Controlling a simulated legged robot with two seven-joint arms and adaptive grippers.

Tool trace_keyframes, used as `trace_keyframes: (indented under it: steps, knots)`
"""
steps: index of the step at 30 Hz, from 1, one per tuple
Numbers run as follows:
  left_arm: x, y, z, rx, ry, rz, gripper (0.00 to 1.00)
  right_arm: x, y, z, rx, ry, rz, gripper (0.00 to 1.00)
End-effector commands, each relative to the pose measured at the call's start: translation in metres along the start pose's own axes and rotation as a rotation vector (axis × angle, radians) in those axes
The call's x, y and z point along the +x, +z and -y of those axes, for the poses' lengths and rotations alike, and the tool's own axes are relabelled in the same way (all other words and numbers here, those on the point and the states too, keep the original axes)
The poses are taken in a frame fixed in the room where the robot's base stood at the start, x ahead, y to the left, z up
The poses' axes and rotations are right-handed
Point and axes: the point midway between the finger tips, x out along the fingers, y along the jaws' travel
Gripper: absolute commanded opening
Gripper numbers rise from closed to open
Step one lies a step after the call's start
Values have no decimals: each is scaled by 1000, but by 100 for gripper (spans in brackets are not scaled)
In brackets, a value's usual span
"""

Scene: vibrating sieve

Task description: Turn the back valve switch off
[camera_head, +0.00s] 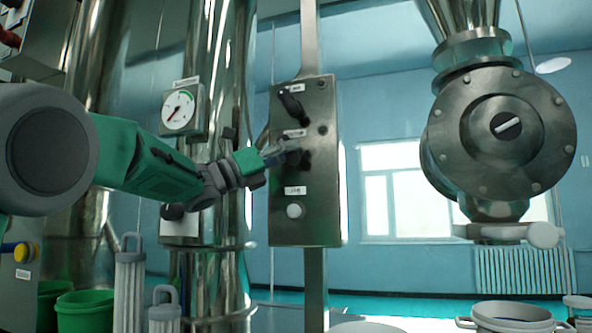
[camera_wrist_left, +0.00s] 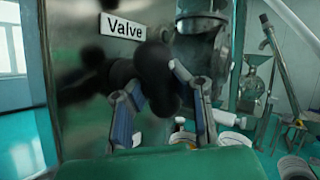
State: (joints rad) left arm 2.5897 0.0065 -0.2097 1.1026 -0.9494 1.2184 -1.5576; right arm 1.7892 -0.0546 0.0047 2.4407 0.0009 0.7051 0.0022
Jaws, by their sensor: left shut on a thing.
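A grey metal control panel (camera_head: 325,180) on a post stands in the middle of the head view. It carries an upper black rotary switch (camera_head: 291,104), a middle black switch (camera_head: 304,160) and a pale round button (camera_head: 294,210). In the left wrist view a label reading "Valve" (camera_wrist_left: 123,27) sits above the black valve switch (camera_wrist_left: 157,72). My left gripper (camera_head: 284,152) reaches in from the left to the middle switch. In the left wrist view its two fingers (camera_wrist_left: 160,105) are on either side of the black knob, shut on it. My right gripper is not in view.
A round gauge (camera_head: 179,109) is on a steel column left of the panel. Green buckets (camera_head: 85,310) and grey cylinders stand at lower left. White containers (camera_head: 511,315) stand at lower right.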

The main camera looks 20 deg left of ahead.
Motion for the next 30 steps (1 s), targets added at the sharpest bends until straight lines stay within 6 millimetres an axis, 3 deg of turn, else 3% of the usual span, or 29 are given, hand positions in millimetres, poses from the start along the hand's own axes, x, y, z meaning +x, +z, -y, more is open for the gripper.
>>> trace_keyframes:
  steps: [1,6,20,21,23,30]
  knots:
    - [-5,-8,-6,-13,7,5,0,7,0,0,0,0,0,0]
    - [-4,-7,-6,-33,10,34,0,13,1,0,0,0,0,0]
    - [-3,-6,-6,-41,12,45,0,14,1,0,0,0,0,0]
    - [-3,-6,-6,-40,12,45,23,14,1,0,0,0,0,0]
    - [-2,-5,-6,-40,11,45,40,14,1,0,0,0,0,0]
    - [4,-6,-2,-36,7,44,40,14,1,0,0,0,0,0]
